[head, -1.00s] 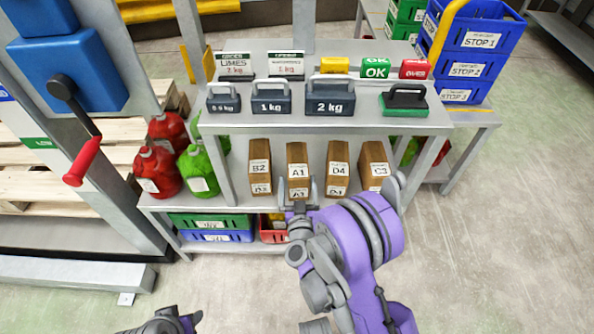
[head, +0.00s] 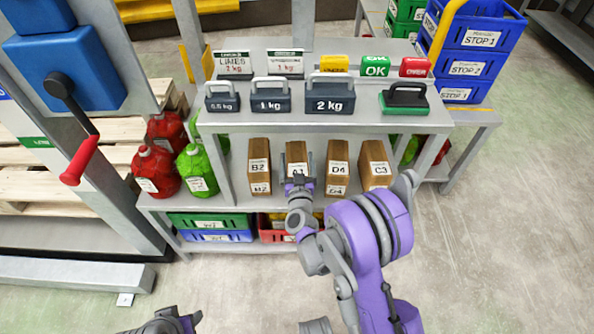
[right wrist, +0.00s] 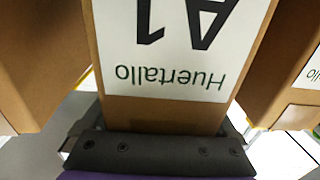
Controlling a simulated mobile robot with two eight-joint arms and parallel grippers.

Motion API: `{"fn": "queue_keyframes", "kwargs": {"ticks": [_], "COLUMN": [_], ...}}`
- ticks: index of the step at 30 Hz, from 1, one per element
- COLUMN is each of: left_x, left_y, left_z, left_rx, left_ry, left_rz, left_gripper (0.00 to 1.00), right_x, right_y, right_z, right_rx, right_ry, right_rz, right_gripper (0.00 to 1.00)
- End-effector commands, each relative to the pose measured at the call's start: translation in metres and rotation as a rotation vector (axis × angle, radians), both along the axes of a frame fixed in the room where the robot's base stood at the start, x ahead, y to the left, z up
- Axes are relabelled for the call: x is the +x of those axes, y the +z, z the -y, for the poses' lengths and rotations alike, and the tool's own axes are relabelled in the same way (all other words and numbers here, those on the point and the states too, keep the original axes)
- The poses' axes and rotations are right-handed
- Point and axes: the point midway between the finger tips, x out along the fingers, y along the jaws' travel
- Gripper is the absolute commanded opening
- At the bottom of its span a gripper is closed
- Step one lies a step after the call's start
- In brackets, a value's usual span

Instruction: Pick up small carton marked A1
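The small carton marked A1 (head: 296,150) is a brown box with a white label, standing upright on the middle shelf between the B2 and D4 cartons. My right gripper (head: 299,177) is in front of it, with a finger at each side, and hides its lower part. In the right wrist view the A1 carton (right wrist: 165,110) fills the middle, its label upside down. The fingers flank it and look open; contact with its sides is not clear. My left gripper (head: 178,320) is only partly in view at the bottom left; its fingers are unclear.
Carton B2 (head: 259,165) stands to the left; D4 (head: 337,165) and C3 (head: 374,165) stand to the right, with narrow gaps. The upper shelf (head: 270,121) with weights overhangs behind. Red and green jugs (head: 196,170) stand at the left. Crates (head: 210,222) sit below.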

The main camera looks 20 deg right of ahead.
Motion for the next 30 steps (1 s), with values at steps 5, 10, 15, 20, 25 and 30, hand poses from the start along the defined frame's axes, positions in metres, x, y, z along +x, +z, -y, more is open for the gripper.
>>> {"fn": "queue_keyframes", "kwargs": {"ticks": [5,10,15,20,25,30], "left_x": [0.000,0.000,0.000,0.000,0.000,-0.001], "left_y": [0.000,0.000,0.000,0.000,0.001,0.006], "left_z": [0.000,0.000,0.000,0.000,0.000,0.000], "left_rx": [0.000,0.000,0.000,0.000,0.000,0.000], "left_ry": [0.000,0.000,0.000,0.000,0.000,0.000], "left_rz": [0.000,0.000,0.000,0.000,0.000,0.001], "left_gripper": [0.50,0.50,0.50,0.50,0.50,0.50], "right_x": [0.000,0.000,0.000,0.000,0.000,-0.001], "right_y": [0.000,0.000,0.000,0.001,0.002,0.019], "right_z": [0.000,0.000,0.000,0.000,0.000,0.000], "right_rx": [0.000,0.000,0.000,-0.001,-0.001,-0.001], "right_ry": [0.000,0.000,0.000,-0.001,-0.001,-0.001], "right_rz": [0.000,0.000,0.000,0.002,0.002,0.002], "right_gripper": [0.59,0.28,0.00,0.00,0.00,0.00]}}
